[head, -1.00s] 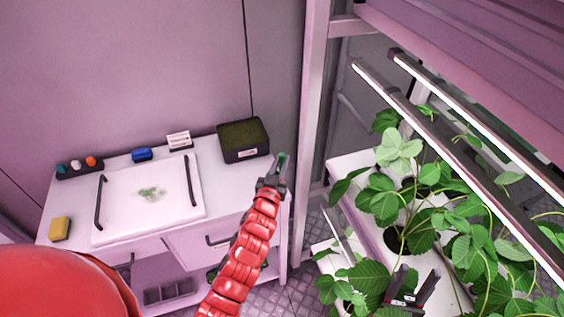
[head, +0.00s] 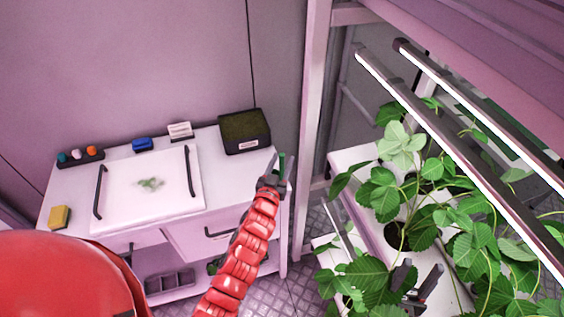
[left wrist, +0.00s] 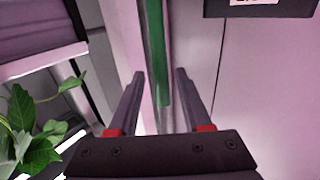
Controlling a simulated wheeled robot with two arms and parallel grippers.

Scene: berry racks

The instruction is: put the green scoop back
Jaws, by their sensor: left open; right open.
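A narrow green strip, apparently the green scoop (head: 282,164), shows upright at the tip of my left gripper (head: 280,172), by the counter's right edge. In the left wrist view, the green scoop (left wrist: 157,50) runs down between the two open fingers of my left gripper (left wrist: 159,75). I cannot tell whether it touches either finger, and its upper end is out of that view. My right gripper (head: 419,279) is open among the plant leaves at the lower right, partly hidden.
The white counter (head: 225,180) holds a handled white board (head: 120,205), a dark box (head: 243,131), a blue item (head: 142,144), a yellow block (head: 59,216) and a rack of small items (head: 80,158). Leafy plants (head: 385,195) under light bars crowd the right. A post (head: 308,130) stands between.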

